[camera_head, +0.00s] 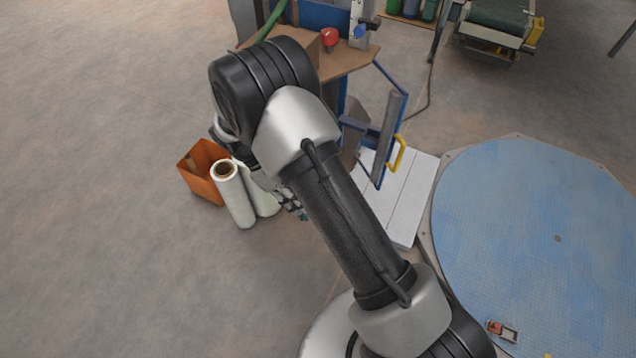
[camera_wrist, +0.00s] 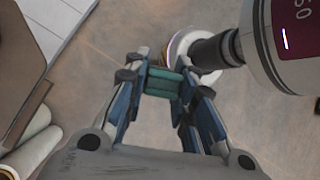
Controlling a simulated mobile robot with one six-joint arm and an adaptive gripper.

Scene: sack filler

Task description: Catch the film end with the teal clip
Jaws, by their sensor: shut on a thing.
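My gripper (camera_wrist: 163,80) is shut on the teal clip (camera_wrist: 162,86), which sits between the fingertips in the wrist view. In the head view my arm covers most of the gripper; a little of it (camera_head: 290,205) shows low beside the film rolls, with a small teal patch of the clip (camera_head: 303,217). I cannot make out a loose film end in either view.
An orange bin (camera_head: 197,178) stands behind the rolls. A blue frame with a yellow handle (camera_head: 398,153) stands over a white slatted platform (camera_head: 412,205), right of my arm. A large blue turntable (camera_head: 540,235) lies further right, with a small red-and-grey object (camera_head: 502,330) on it. Floor at left is clear.

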